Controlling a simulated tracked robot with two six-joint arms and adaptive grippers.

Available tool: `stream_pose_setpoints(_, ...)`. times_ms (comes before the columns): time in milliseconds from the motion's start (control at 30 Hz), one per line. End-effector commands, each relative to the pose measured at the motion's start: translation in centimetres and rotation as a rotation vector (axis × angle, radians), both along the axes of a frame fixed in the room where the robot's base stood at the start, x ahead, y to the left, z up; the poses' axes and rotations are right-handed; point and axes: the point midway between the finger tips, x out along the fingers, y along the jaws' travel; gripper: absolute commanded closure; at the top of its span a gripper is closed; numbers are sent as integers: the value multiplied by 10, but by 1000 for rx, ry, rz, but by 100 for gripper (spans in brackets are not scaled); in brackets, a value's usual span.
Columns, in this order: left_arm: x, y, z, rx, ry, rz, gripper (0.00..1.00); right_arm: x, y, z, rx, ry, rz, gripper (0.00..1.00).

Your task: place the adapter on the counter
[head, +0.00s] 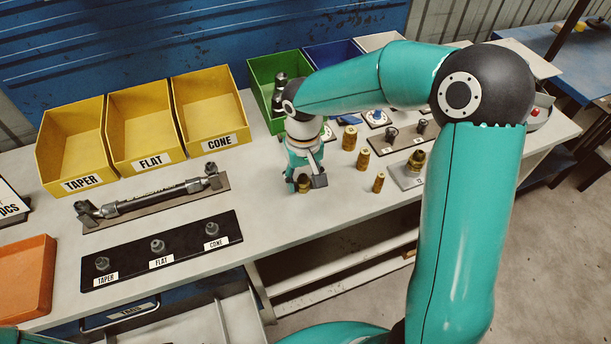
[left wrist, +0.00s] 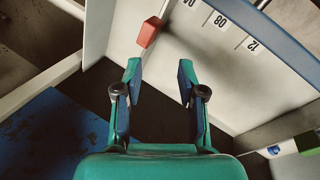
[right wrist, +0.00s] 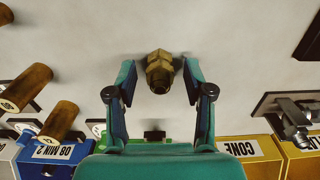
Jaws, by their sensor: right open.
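The brass adapter (right wrist: 160,68) is a hex-bodied fitting. In the right wrist view it sits on the counter between the tips of my right gripper (right wrist: 159,84), with a gap to each finger. In the head view my right gripper (head: 306,181) is low over the counter (head: 270,205), and the adapter (head: 304,185) shows partly between its fingers. My right gripper is open. My left gripper (left wrist: 158,85) is open and empty in the left wrist view, above a dark floor area beside a pale panel with number labels.
Yellow bins marked TAPER (head: 72,150), FLAT (head: 140,125) and CONE (head: 208,105) stand left. A black strip (head: 185,250) with three fittings lies in front of a hose assembly (head: 150,198). Several brass pieces (head: 363,158) stand right. The counter is bare just front of my right gripper.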

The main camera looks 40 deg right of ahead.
Motion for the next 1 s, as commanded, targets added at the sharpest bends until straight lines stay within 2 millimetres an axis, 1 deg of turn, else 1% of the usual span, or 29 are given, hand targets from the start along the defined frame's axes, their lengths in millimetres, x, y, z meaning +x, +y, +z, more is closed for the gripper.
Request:
stream_pose_setpoints(133,0,0,2,0,0,0,60,0,0,2,0,0,0,48)
stream_pose_setpoints(267,0,0,2,0,0,0,60,1,0,11,-1,-4,-1,48)
stream_pose_setpoints(367,0,0,1,0,0,0,60,1,0,26,0,-5,-2,48)
stream_pose_setpoints(700,0,0,0,0,0,0,60,1,0,94,0,-5,0,48)
stream_pose_setpoints(833,0,0,1,0,0,0,60,1,0,112,0,-3,0,48)
stream_pose_setpoints(1000,0,0,1,0,0,0,60,0,0,122,1,-1,0,48)
